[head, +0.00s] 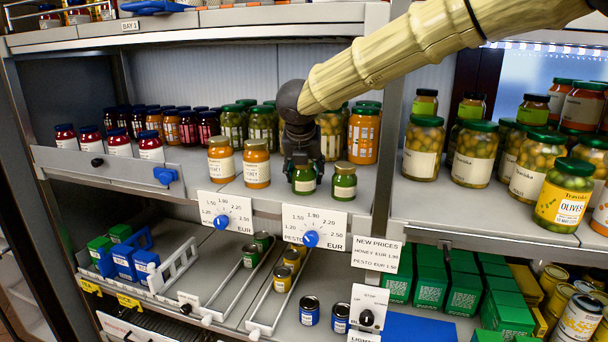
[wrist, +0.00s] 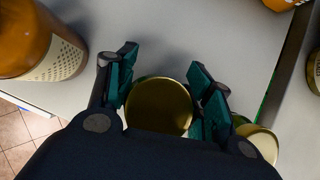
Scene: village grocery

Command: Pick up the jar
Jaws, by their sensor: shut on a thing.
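My gripper (head: 303,158) reaches down from above onto a small green pesto jar (head: 304,182) at the front of the middle shelf. In the wrist view my gripper (wrist: 165,92) has its two teal-padded fingers on either side of the jar's gold lid (wrist: 160,106), shut on it. The jar is upright; I cannot tell whether it is lifted off the shelf. A second green jar (head: 344,181) with a gold lid stands just to its right, and its lid also shows in the wrist view (wrist: 258,140).
Two orange honey jars (head: 256,164) stand to the left. Taller green and orange jars (head: 364,135) stand behind. Price dials (head: 314,228) hang below the shelf's front edge. Olive jars (head: 475,153) fill the shelf on the right, past a divider.

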